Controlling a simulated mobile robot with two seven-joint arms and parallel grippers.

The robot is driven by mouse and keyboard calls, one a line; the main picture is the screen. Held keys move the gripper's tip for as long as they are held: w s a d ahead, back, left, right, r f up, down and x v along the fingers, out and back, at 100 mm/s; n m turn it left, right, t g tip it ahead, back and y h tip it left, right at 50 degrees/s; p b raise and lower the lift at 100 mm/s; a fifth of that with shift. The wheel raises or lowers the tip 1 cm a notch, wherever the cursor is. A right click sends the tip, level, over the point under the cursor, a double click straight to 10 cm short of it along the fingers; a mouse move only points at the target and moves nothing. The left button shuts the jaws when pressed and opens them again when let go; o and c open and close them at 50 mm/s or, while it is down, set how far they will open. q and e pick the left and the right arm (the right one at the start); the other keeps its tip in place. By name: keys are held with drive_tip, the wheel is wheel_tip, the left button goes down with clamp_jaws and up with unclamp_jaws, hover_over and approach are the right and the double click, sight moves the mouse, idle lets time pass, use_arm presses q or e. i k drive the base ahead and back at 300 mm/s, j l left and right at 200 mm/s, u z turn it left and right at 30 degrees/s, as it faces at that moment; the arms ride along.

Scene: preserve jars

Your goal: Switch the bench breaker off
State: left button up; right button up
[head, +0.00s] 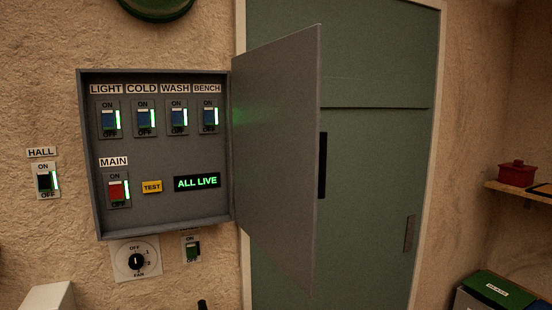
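The bench breaker (208,117) is the rightmost blue switch in the top row of an open grey breaker box (88,160), under the label BENCH. It has ON above and OFF below, and a lit green strip at its right side. The LIGHT (107,119), COLD (143,119) and WASH (177,118) breakers beside it look alike, with green strips lit. A display (197,182) in the box reads ALL LIVE in green. Neither of my grippers is recognisable in the head view.
The box door (280,150) stands open to the right, jutting out in front of a green door (375,170). A red MAIN switch (116,190) and yellow TEST button (152,187) sit below. Outside the box are a HALL switch (44,182) and fan dial (136,261).

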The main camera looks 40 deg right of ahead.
sight(208, 113)
drive_tip(key=i+l, duration=0.1)
drive_tip(key=l, duration=0.55)
drive_tip(key=i+l, duration=0.1)
drive_tip(key=l, duration=1.2)
drive_tip(key=i+z, duration=0.05)
